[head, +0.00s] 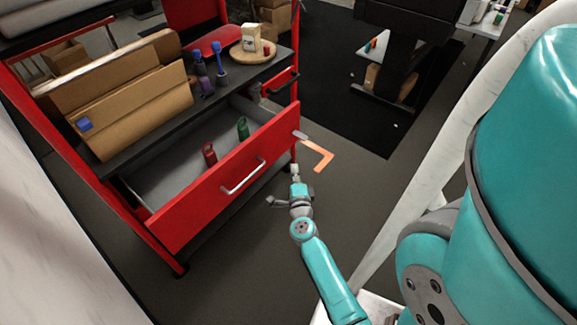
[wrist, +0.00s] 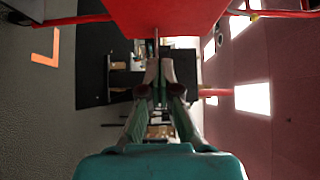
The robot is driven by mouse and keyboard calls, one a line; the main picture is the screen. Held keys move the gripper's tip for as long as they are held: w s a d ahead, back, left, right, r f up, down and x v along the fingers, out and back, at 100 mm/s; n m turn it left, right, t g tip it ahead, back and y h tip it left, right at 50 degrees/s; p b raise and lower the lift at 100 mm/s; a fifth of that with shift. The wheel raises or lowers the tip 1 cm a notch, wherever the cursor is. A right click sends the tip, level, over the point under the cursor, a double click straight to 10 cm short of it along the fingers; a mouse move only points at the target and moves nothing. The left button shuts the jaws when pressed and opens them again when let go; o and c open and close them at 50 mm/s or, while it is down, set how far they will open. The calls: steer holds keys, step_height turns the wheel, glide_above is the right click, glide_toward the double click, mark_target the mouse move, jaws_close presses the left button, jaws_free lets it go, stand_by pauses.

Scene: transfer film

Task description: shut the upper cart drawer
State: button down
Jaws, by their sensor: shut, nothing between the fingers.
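The upper drawer of the red cart stands pulled out, its red front (head: 205,190) with a silver handle (head: 243,177) facing the lower right. A red bottle (head: 209,154) and a green bottle (head: 243,128) stand inside it. My gripper (head: 296,170) is just off the right end of the drawer front, low beside it. In the wrist view, the gripper's fingers (wrist: 159,72) are shut together and empty, with a red panel (wrist: 165,14) close past the tips. I cannot tell whether they touch it.
The cart's dark top (head: 135,145) bears cardboard pieces (head: 130,105), blue-capped items and a round wooden tray (head: 262,55) with a small box. An orange corner mark (head: 318,155) lies on the grey floor. A black stand (head: 395,60) is farther back. Floor before the drawer is clear.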

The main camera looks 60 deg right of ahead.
glide_toward(282, 140)
steer(key=s+d, duration=0.1)
steer(key=d, duration=0.3)
steer(key=w, duration=0.1)
steer(key=w+d, duration=0.1)
steer(key=w, duration=0.1)
steer(key=shift+w+d, duration=0.15)
steer(key=shift+w, duration=0.4)
